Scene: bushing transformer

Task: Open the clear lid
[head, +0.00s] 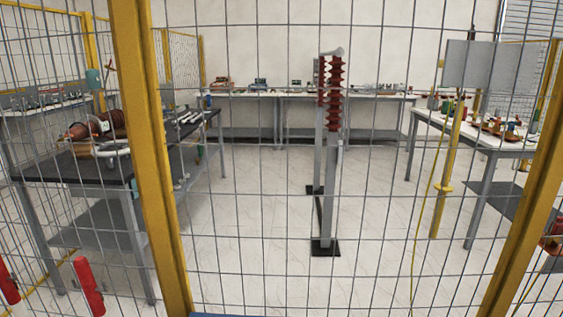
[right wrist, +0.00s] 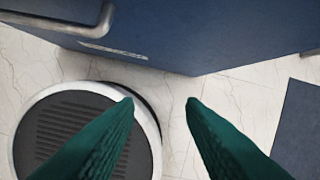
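I cannot make out a clear lid in either view. In the right wrist view my right gripper (right wrist: 160,103) points down with its two green fingers apart. Nothing is between them. Beyond the fingers are white floor and the side of a dark blue box-like body (right wrist: 215,40). I cannot tell what that body belongs to. My left gripper does not show as such in the head view.
A wire fence with yellow posts (head: 150,150) stands close in front. Behind it are a dark-topped bench (head: 60,168), an insulator stand (head: 329,190) and a right table (head: 480,137). Red upright pieces (head: 88,285) show at lower left.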

